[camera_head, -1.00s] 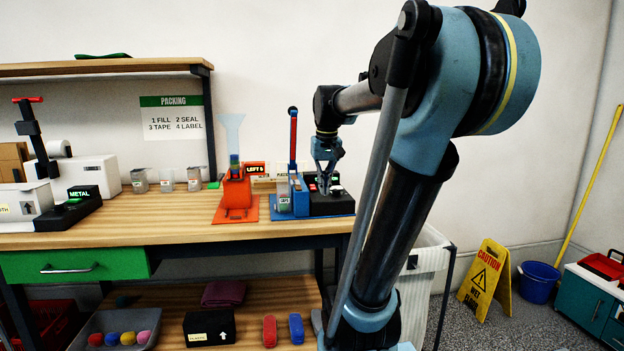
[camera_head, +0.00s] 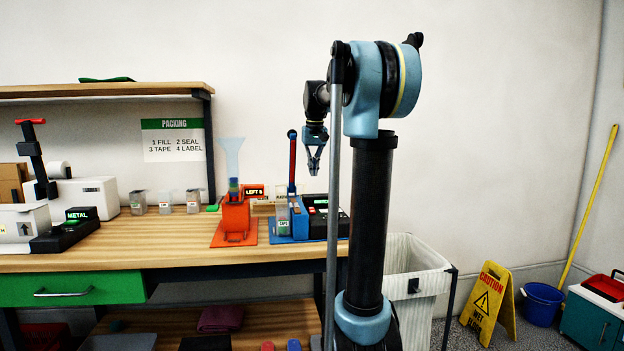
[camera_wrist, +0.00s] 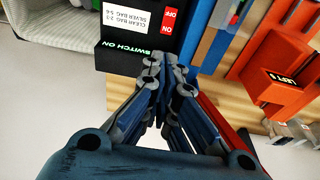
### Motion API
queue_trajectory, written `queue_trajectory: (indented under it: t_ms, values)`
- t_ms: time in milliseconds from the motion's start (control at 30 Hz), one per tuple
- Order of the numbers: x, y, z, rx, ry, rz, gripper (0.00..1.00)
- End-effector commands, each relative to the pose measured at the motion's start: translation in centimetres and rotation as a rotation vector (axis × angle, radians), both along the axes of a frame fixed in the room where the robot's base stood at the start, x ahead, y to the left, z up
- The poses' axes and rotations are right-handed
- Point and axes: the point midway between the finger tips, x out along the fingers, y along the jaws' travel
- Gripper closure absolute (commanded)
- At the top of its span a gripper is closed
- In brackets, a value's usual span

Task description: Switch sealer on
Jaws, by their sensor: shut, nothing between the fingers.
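The sealer is a black box (camera_head: 322,226) on a blue base at the right end of the bench, with a raised red-and-blue lever arm (camera_head: 292,165) beside it. In the wrist view, the sealer's top (camera_wrist: 120,50) carries a white bag-setting label, a red switch (camera_wrist: 168,19) marked OFF and ON, and a green-lit panel (camera_wrist: 124,50) reading SWITCH ON. I cannot tell which way the switch is set. My gripper (camera_head: 314,172) is shut and empty, pointing down in the air above the sealer, apart from it. It also shows in the wrist view (camera_wrist: 163,68).
An orange device (camera_head: 236,216) labelled LEFT 5 stands left of the sealer. Small clear containers (camera_head: 165,203) and a black METAL unit (camera_head: 72,230) are further left. A white bin (camera_head: 415,265) stands right of the bench.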

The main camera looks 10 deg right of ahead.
Motion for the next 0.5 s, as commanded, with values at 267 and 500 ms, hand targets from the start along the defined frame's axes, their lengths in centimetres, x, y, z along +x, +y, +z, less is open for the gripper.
queue_trajectory:
  t_ms: [267,500]
  values:
    - [0.8,0.0,-4.9,0.0,0.0,0.0,1.0]
    - [1.5,0.0,-8.9,0.0,0.0,0.0,1.0]
